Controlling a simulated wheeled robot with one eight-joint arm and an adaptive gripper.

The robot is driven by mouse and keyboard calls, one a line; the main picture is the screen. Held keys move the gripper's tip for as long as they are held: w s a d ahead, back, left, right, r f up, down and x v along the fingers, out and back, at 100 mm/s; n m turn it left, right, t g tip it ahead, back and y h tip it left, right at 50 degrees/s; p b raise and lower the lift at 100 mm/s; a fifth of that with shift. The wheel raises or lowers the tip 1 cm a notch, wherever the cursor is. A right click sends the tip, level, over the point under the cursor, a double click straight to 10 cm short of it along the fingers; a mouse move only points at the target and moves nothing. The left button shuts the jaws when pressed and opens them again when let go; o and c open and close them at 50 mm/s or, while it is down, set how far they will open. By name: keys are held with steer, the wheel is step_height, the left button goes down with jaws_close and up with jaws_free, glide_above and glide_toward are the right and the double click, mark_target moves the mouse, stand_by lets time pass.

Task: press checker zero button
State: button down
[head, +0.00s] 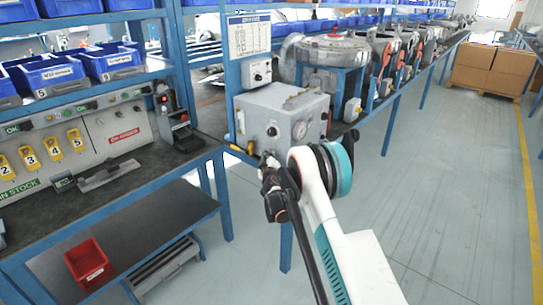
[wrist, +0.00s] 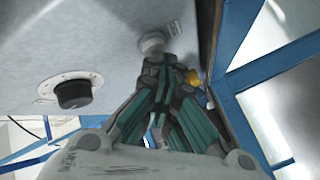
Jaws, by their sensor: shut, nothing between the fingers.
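A round light-grey button (wrist: 152,41) sticks out of that face, beside a small label (wrist: 174,29) too blurred to read. My gripper (wrist: 158,62) is shut and empty, its fingertips right at the button. I cannot tell whether they touch it or whether it is pressed in. In the head view my gripper (head: 268,163) is at the box's lower front, partly hidden by my arm.
A black knob (wrist: 73,93) sits left of the button. A yellow part (wrist: 193,77) is just right of my fingers. A blower (head: 325,50) stands behind the box. The floor (head: 440,180) at right is clear.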

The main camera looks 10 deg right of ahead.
steer(key=shift+s+a, duration=0.4)
steer(key=shift+a, duration=0.1)
steer(key=shift+s+a, duration=0.75)
steer(key=shift+a, duration=0.3)
steer(key=shift+s+a, duration=0.75)
steer(key=shift+a, duration=0.25)
